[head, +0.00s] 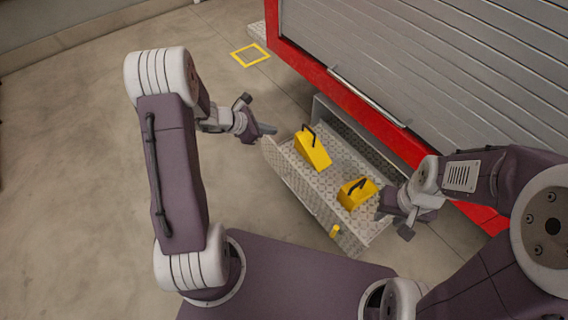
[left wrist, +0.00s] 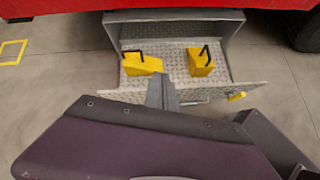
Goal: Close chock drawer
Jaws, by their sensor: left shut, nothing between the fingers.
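The chock drawer (head: 306,187) is a metal tread-plate drawer pulled out from its housing under the red vehicle. Two yellow chocks with black handles lie in it, one chock (head: 313,150) to the left and one chock (head: 356,193) to the right. A yellow latch (head: 335,231) sits on the drawer front. My left gripper (head: 268,130) is shut and empty, near the drawer's left front corner. In the left wrist view its fingers (left wrist: 161,92) appear over the drawer front; contact is unclear. My right gripper (head: 392,222) is beside the drawer's right end; its finger opening is unclear.
The red vehicle with a grey roller shutter (head: 440,60) and a long handle bar (head: 368,97) stands above and behind the drawer. A yellow square (head: 250,55) is marked on the floor. Open concrete floor lies to the left.

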